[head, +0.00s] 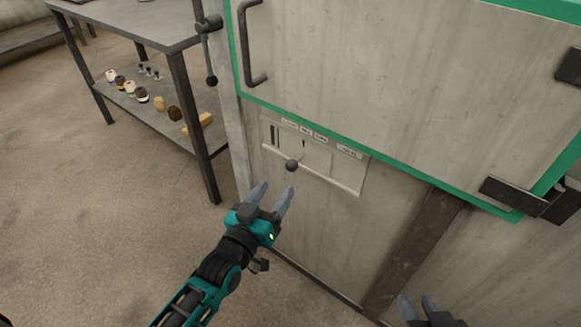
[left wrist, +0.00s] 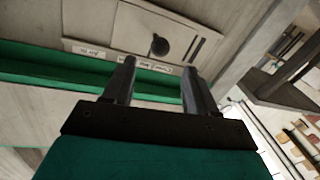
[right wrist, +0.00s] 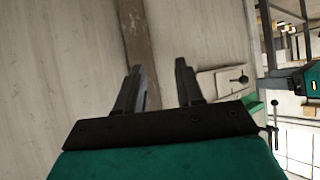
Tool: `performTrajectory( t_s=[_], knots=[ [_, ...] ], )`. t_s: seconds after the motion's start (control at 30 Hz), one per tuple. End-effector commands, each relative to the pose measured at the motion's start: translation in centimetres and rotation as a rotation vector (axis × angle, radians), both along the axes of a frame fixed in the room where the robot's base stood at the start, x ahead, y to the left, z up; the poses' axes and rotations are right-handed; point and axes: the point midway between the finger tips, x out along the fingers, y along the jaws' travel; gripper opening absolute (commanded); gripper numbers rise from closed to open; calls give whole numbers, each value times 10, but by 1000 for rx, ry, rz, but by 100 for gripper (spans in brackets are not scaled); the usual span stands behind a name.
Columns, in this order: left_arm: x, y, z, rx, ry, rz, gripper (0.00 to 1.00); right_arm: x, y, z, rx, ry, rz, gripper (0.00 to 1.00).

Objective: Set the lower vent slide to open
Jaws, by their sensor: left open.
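The lower vent slide is a pale plate (head: 335,175) set low in the furnace-like cabinet front, with small labels along its top that I cannot read. A dark round knob (head: 292,165) sticks out from its left half. My left gripper (head: 275,191) is open and empty, just below and in front of the knob, apart from it. In the left wrist view the knob (left wrist: 159,45) appears beyond the fingertips, between their lines. My right gripper (head: 418,302) is open and empty low at the right; the knob also shows in the right wrist view (right wrist: 243,79).
A large green-edged door (head: 400,80) with a bar handle (head: 254,45) is above the plate. Dark hinges (head: 515,195) stick out at right. A metal table (head: 140,22) with several small items on its lower shelf stands at left. Open floor lies at front left.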

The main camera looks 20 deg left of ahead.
Motion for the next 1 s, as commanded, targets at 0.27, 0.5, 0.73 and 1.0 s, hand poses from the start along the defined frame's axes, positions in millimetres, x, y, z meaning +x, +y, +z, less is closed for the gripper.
performTrajectory(
  t_s=[0.27,0.5,0.73,1.0],
  knots=[
    [58,-9,-3,1,-2,0,57,0,3,-14,4,8,8,37],
    [89,-13,-2,1,0,0,57,3,10,-13,23,2,6,37],
    [97,-15,-1,1,2,1,57,3,12,-13,26,7,10,37],
    [97,-15,-1,1,2,1,51,4,12,-13,26,5,10,37]
  ],
)
